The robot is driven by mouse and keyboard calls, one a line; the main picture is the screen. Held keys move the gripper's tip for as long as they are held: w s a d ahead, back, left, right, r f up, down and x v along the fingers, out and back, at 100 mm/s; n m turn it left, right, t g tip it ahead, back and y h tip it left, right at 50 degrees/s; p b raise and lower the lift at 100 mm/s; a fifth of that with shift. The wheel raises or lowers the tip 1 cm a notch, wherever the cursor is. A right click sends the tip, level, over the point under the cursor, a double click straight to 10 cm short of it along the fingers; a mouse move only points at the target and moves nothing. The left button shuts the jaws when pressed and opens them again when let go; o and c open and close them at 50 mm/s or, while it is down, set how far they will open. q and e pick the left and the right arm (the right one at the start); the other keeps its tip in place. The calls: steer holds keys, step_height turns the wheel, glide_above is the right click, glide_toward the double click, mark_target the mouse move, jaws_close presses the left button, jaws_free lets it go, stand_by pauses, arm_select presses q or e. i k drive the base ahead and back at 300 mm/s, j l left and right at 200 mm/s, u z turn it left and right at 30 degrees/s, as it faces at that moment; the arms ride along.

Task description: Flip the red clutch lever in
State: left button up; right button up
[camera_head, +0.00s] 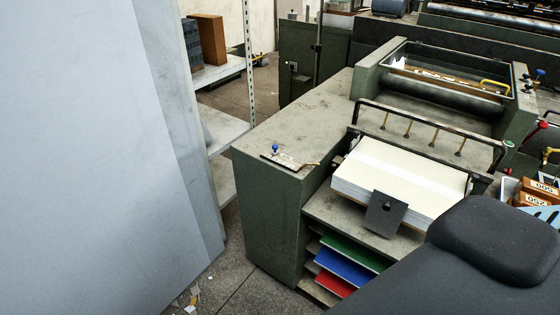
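A red ball-shaped knob (543,125) shows near the right edge of the head view, beside the green-grey feeder machine (522,120). It looks like the end of the red clutch lever, but the lever's shaft is small and I cannot tell which way it is set. Neither of my grippers is in view. A large dark rounded shape fills the lower right corner and hides part of the machine's near right side.
A stack of cream board (405,175) lies on the feed table. Green, blue (345,266) and red sheets sit on shelves below. A tall pale grey panel (90,150) fills the left, beside white shelving (225,130). Orange boxes (540,187) stand at the right edge.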

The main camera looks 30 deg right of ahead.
mark_target(542, 124)
steer(key=z, duration=2.6)
steer(key=i+l, duration=0.15)
steer(key=l, duration=0.25)
steer(key=i+l, duration=0.15)
steer(key=l, duration=0.25)
steer(key=i+l, duration=0.15)
steer(key=l, duration=0.25)
steer(key=i+l, duration=0.15)
steer(key=l, duration=0.25)
steer(key=i+l+u, duration=0.1)
steer(key=l, duration=0.3)
steer(key=i+l, duration=0.2)
steer(key=l, duration=0.25)
steer(key=i+l, duration=0.15)
steer(key=l, duration=0.25)
